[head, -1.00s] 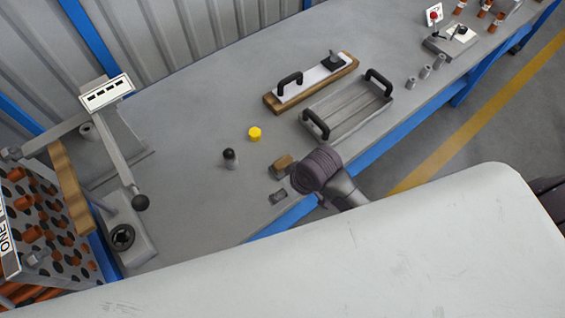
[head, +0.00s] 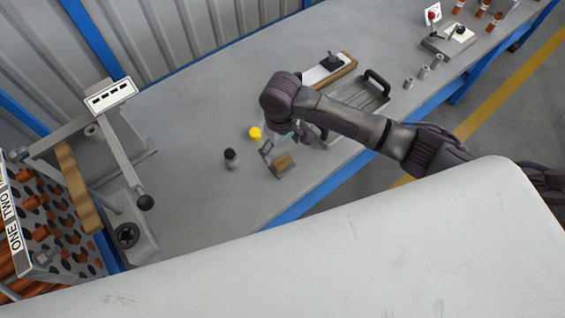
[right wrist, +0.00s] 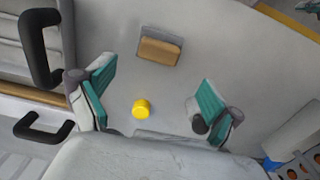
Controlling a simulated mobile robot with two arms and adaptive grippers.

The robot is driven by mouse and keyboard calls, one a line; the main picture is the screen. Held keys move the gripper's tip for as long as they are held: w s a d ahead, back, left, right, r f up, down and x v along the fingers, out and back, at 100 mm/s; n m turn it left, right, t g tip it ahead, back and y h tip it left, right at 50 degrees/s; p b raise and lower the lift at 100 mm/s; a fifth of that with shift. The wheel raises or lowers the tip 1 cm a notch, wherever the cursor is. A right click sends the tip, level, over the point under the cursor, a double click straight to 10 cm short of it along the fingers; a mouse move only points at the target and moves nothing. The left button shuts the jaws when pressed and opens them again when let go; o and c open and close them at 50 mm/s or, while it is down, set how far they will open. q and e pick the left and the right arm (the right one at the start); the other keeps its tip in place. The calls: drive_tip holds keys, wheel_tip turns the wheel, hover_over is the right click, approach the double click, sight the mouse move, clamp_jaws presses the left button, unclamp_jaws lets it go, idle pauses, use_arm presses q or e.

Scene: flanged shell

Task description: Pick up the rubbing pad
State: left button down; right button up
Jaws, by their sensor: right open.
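The rubbing pad, seemingly the small tan block on a grey backing (head: 283,162), lies on the bench near its front edge. It also shows in the right wrist view (right wrist: 160,50), at the top middle. My right gripper (head: 281,143) is above the bench just behind the pad, its fingers partly hidden by the wrist. In the right wrist view, its teal-lined fingers (right wrist: 156,82) are spread wide with nothing between them in their grip. The pad lies beyond the fingertips, apart from them. My left gripper is not in view.
A yellow knob (head: 255,133) and a black-topped cylinder (head: 231,159) stand close to the gripper. A handled grey tray (head: 375,95) and a wooden float (head: 345,66) lie to the right. A lever press (head: 130,235) stands left. The bench between press and cylinder is clear.

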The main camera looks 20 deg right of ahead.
sight(282, 161)
drive_tip(key=shift+s+d+f+p, duration=0.1)
drive_tip(key=shift+f+p, duration=0.2)
drive_tip(key=shift+f, duration=1.65)
drive_tip(key=shift+d+f+p, duration=0.1)
drive_tip(key=shift+f+p, duration=0.2)
drive_tip(key=shift+f, duration=1.65)
drive_tip(key=c, duration=1.3)
drive_tip(key=shift+o, duration=0.2)
drive_tip(key=shift+r, duration=0.1)
drive_tip(key=shift+a+r, duration=0.1)
drive_tip(key=shift+r, duration=0.45)
wheel_tip(282, 161, up, 3)
drive_tip(key=shift+b, duration=0.4)
drive_tip(key=s+d+r, duration=0.3)
drive_tip(key=s+r, duration=0.3)
drive_tip(key=s, duration=0.5)
drive_tip(key=shift+s+r+b, duration=0.15)
drive_tip(key=shift+r+b, duration=0.15)
drive_tip(key=shift+r, duration=0.1)
